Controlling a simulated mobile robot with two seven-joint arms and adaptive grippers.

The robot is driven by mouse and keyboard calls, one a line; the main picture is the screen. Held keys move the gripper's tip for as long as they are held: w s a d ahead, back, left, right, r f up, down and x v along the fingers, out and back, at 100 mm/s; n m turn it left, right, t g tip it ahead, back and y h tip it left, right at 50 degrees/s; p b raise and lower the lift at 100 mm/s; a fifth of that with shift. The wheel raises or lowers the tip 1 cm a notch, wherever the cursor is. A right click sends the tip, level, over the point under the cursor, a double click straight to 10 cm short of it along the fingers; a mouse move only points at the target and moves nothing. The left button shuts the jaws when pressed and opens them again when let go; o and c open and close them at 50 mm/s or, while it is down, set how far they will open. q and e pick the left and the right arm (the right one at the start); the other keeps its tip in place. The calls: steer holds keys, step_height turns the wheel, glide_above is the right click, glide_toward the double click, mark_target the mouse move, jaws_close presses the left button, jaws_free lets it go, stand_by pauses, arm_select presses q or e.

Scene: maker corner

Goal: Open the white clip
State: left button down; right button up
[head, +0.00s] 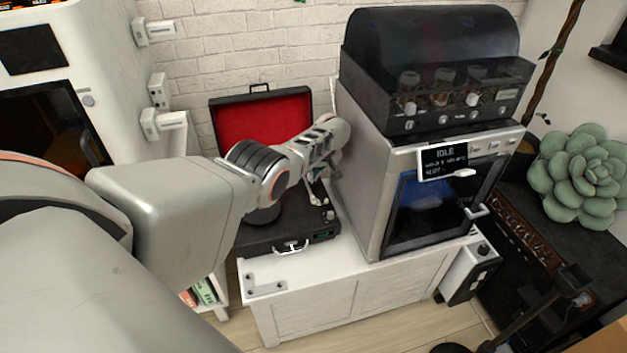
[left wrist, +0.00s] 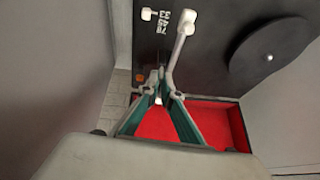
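The record player (head: 270,238) is a black case with a red-lined lid (head: 262,125) standing open, on the white cabinet. In the left wrist view its black deck (left wrist: 215,20) shows a white tonearm (left wrist: 184,32), a small white knob (left wrist: 148,14) by the speed numbers and part of a dark round platter (left wrist: 268,60). I cannot pick out the white clip for certain; a small white spot (left wrist: 158,100) shows between my left fingers. My left gripper (left wrist: 162,74) is over the deck beside the tonearm, its fingertips drawn close together. My right gripper is out of view.
A grey machine with a screen reading IDLE (head: 443,160) stands close on the right of the record player. A white machine (head: 95,60) is on the left. The white cabinet (head: 310,300) has little free top. A green succulent (head: 580,178) sits far right.

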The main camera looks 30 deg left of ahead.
arm_select(q)
steer(key=shift+d+f+g+y+b, duration=0.1)
steer(key=shift+f+g+y+b, duration=0.2)
steer(key=shift+b, duration=0.35)
steer(key=shift+r, duration=0.15)
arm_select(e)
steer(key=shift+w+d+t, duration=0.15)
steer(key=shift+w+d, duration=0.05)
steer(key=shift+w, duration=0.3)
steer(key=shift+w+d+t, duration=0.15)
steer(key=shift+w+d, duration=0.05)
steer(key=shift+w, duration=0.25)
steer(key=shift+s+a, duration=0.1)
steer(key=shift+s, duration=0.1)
arm_select(q)
steer(key=c, duration=2.2)
jaws_free()
steer(key=shift+c, duration=0.2)
steer(key=shift+w+r, duration=0.1)
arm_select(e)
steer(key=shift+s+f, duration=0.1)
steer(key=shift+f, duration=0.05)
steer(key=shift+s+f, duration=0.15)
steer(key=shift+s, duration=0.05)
arm_select(q)
steer(key=shift+r, duration=0.1)
